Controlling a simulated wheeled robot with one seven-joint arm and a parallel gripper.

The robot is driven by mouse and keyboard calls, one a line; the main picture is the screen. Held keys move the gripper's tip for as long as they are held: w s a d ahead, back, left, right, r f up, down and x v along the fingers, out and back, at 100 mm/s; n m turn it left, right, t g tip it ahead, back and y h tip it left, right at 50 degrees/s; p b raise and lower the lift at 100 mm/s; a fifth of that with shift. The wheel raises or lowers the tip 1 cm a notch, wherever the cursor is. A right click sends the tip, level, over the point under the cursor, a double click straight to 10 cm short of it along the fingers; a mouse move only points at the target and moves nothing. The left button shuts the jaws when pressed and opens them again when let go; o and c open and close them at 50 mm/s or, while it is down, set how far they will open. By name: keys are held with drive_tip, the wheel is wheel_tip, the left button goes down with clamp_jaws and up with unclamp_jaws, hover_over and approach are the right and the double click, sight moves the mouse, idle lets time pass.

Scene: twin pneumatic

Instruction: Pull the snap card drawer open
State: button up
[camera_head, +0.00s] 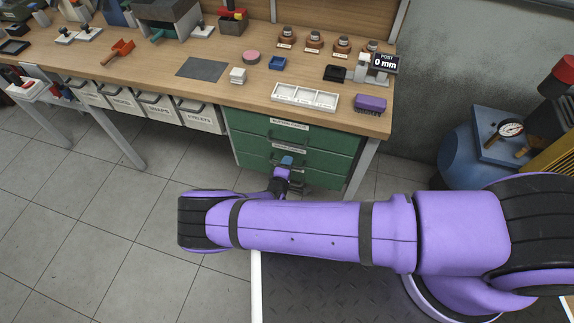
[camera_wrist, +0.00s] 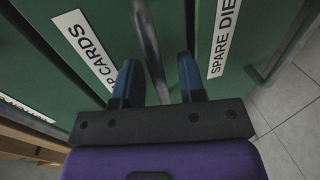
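The snap card drawer (camera_head: 318,157) is the middle green drawer under the bench. In the wrist view its white label (camera_wrist: 88,48) is partly cut off and reads "P CARDS". Its bar handle (camera_wrist: 150,45) runs between the two blue fingers of my gripper (camera_wrist: 160,80). The fingers are open, one on each side of the bar, and gaps show beside it. In the head view my gripper (camera_head: 286,163) is small, in front of the drawer stack, and hides part of the drawer fronts. The drawer looks shut, its front in line with its neighbours.
The "SPARE DIE" drawer, with its label (camera_wrist: 223,38), is beside it in the wrist view. A top drawer (camera_head: 255,122) lies above, under the wooden bench (camera_head: 215,80). Grey bins (camera_head: 200,115) hang at left. A blue tank (camera_head: 470,150) stands at right.

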clamp_jaws()
drive_tip(key=f+v, duration=0.2)
drive_tip(key=v, duration=0.9)
drive_tip(key=s+f+v, duration=0.1)
drive_tip(key=f+v, duration=0.2)
drive_tip(key=v, duration=0.9)
drive_tip(key=shift+a, duration=0.15)
unclamp_jaws()
drive_tip(key=shift+r, duration=0.1)
